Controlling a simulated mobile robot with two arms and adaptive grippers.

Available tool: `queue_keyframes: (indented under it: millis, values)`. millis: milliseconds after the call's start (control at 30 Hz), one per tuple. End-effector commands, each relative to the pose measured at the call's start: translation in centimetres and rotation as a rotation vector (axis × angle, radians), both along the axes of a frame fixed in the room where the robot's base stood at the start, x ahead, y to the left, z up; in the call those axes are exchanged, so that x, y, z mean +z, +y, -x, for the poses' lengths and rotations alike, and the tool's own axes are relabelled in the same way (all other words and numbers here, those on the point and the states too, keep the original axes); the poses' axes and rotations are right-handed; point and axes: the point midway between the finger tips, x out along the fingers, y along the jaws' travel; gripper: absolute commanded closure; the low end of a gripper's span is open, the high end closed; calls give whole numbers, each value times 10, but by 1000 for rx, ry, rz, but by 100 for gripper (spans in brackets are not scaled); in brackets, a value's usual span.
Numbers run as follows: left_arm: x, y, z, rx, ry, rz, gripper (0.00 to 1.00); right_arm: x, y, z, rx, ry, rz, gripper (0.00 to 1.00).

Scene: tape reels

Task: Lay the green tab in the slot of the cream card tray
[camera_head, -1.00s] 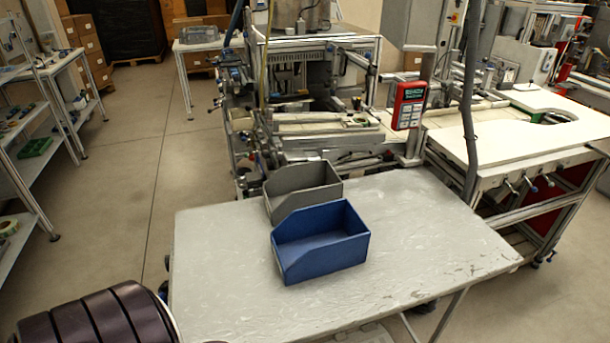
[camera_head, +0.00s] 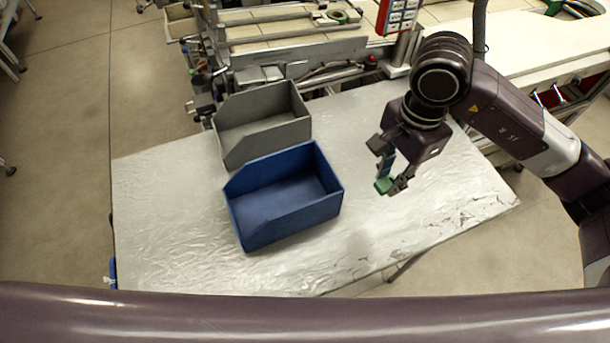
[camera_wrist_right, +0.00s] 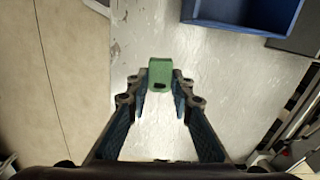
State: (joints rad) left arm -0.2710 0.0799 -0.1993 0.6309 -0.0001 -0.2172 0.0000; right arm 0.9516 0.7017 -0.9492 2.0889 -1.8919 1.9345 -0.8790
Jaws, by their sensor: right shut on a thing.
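The green tab (camera_head: 383,186) is between the fingertips of my right gripper (camera_head: 389,178), which is shut on it above the right part of the table. In the right wrist view the green tab (camera_wrist_right: 160,73) sits at the tips of the right gripper (camera_wrist_right: 162,88), with bare table behind it. I cannot make out a cream card tray in either current view. My left gripper is not in view.
The grey table (camera_head: 180,235) carries a blue open-front bin (camera_head: 285,195) and a grey bin (camera_head: 262,125) behind it, both left of my right gripper. Table around the blue bin is clear. Machinery (camera_head: 290,45) stands behind the table.

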Motion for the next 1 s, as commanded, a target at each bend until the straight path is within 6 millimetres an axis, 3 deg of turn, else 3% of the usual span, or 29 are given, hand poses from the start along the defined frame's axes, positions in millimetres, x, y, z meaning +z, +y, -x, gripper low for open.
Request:
queue_keyframes:
  millis: [300,467,600,733,867,1000]
  values:
    - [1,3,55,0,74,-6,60,24,24,-39,-776,12,4,88]
    - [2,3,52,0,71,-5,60,36,36,-56,-1157,15,9,88]
    - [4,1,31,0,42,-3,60,45,43,-67,-1422,17,13,88]
    - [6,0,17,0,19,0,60,50,48,-73,-1584,17,17,88]
    - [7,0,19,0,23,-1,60,49,50,-75,-1658,18,19,88]
    - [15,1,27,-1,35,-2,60,28,50,-75,-1675,21,24,88]
